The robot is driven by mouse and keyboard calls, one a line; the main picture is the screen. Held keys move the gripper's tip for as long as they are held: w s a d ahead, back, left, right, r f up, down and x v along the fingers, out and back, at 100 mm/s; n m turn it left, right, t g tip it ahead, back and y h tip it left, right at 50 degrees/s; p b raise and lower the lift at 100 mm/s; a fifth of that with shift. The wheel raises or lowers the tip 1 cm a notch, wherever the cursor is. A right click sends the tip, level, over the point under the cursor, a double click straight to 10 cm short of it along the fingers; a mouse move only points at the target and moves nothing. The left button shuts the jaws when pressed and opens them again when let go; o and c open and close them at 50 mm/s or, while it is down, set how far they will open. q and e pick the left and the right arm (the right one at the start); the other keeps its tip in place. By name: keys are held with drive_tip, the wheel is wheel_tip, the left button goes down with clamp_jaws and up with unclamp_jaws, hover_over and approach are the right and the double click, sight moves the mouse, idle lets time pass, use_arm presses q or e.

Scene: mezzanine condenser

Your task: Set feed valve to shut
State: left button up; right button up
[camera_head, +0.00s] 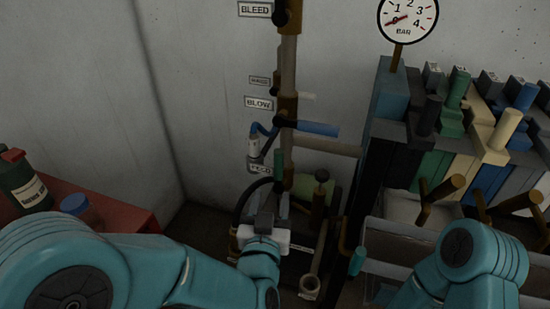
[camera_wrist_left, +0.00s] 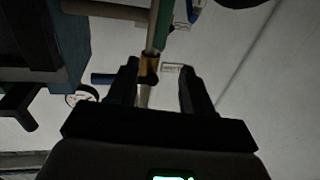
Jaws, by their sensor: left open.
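The feed valve's green handle (camera_head: 278,166) stands upright along the vertical pipe, beside the small FEED label (camera_head: 259,168) in the head view. The green handle also shows at the top of the left wrist view (camera_wrist_left: 162,20). My left gripper (camera_head: 267,207) is below the handle in the head view, with its arm coming in from the lower left. In the left wrist view its two dark fingers (camera_wrist_left: 158,88) are apart, with the pipe seen between them and nothing held. The handle appears beyond the fingertips, not between them. My right gripper is out of view; only its arm shows.
A blue handle (camera_head: 317,129) sticks out rightward by the BLOW label (camera_head: 258,103). A pressure gauge (camera_head: 407,20) and coloured blocks (camera_head: 459,120) stand at right. A red surface (camera_head: 120,206) with a dark bottle (camera_head: 25,184) is at left. Pipes and hose crowd the pipe's foot.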

sight(278, 161)
use_arm(q)
drive_tip(key=w, duration=0.4)
drive_tip(key=w+d+p, duration=0.1)
drive_tip(key=w, duration=0.8)
drive_tip(key=shift+w+d+p, duration=0.3)
drive_tip(key=shift+w+p, duration=0.05)
drive_tip(key=shift+p, duration=0.05)
drive_tip(key=shift+w, duration=0.65)
clamp_jaws()
